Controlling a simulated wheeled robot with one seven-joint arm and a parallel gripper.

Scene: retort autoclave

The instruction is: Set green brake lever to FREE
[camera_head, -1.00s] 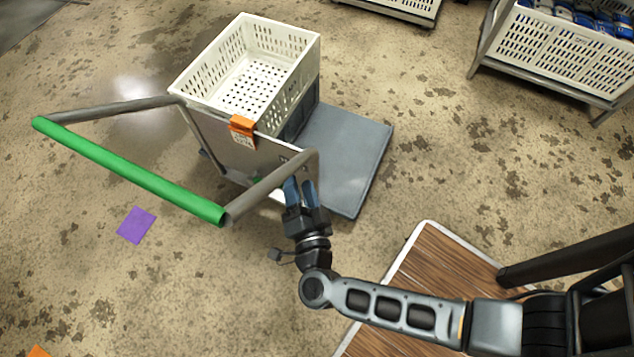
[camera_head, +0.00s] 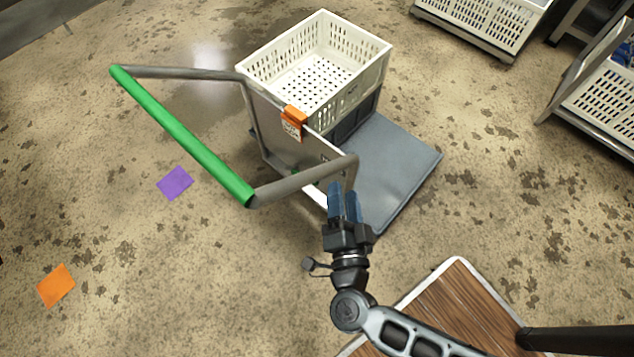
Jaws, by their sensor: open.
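A cart with a grey deck (camera_head: 412,158) stands in the upper middle, its grey handle frame ending in a green push bar (camera_head: 182,137) at the left. A small green spot (camera_head: 295,173) low on the cart's back panel may be the brake lever; most of it is hidden behind the handle frame and panel. My gripper (camera_head: 343,190) is open and empty, its blue fingers pointing up the picture near the right end of the handle frame. Whether the fingers touch the frame cannot be told.
A white crate (camera_head: 259,68) sits stacked on the cart, with an orange clip and tag (camera_head: 294,116) on the panel. Purple (camera_head: 174,184) and orange (camera_head: 56,286) floor patches lie left. A wood-topped surface (camera_head: 455,310) is lower right. More crates (camera_head: 482,28) stand at the upper right.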

